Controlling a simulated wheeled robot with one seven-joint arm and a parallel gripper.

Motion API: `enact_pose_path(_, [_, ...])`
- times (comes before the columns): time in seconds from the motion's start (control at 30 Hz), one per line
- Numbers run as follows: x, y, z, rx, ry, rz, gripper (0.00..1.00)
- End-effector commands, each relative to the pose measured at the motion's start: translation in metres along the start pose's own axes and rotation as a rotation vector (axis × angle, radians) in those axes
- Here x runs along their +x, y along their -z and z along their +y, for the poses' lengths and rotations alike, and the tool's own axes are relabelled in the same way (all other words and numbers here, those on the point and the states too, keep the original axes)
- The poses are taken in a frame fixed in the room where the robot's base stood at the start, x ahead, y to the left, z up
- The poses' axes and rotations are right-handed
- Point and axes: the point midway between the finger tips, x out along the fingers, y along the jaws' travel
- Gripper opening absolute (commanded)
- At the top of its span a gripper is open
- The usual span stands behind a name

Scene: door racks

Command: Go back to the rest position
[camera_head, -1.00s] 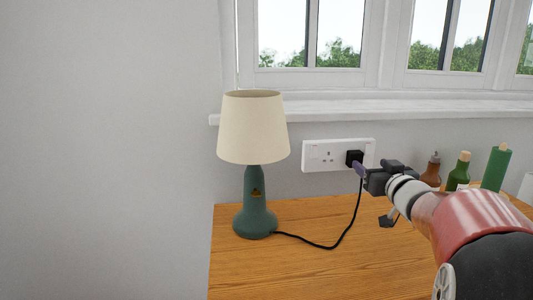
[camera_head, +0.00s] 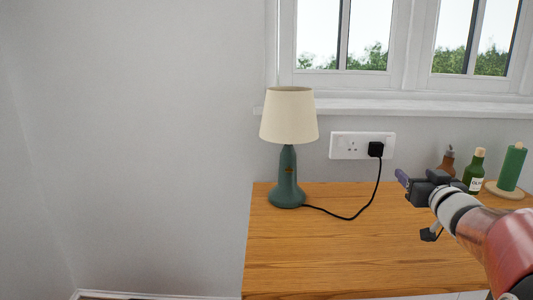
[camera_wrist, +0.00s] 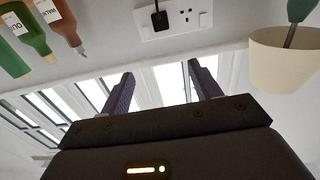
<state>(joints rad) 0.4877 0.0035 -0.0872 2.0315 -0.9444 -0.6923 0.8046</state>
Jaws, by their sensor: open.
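My gripper (camera_head: 404,180) is open and empty in the head view, above the right part of the wooden counter and below and right of the wall socket. In the wrist view my gripper's two fingers (camera_wrist: 158,82) stand apart with nothing between them. A black plug (camera_head: 376,149) sits in the right side of the white double socket (camera_head: 345,146), apart from my gripper. The plug also shows in the wrist view (camera_wrist: 159,20), where the picture is upside down.
A green lamp with a cream shade (camera_head: 289,116) stands on the wooden counter (camera_head: 330,245), its black cord (camera_head: 352,217) running to the plug. Brown (camera_head: 447,162) and green (camera_head: 473,174) bottles and a green roll (camera_head: 511,168) stand at the right. The counter's front left is clear.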

Motion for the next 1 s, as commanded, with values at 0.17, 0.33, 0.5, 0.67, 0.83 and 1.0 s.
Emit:
enact_pose_path(0.17, [-0.008, 0.002, -0.009, -0.008, -0.056, -0.027, 0.63])
enact_pose_path(0.33, [-0.021, 0.001, -0.018, -0.015, -0.124, -0.075, 0.63])
enact_pose_path(0.5, [-0.046, -0.007, -0.033, -0.015, -0.202, -0.164, 0.63])
enact_pose_path(0.67, [-0.087, -0.029, -0.059, -0.007, -0.261, -0.316, 0.63])
enact_pose_path(0.83, [-0.168, -0.081, -0.114, 0.007, -0.231, -0.619, 0.63])
enact_pose_path(1.0, [-0.247, -0.131, -0.166, 0.001, -0.097, -0.896, 0.63])
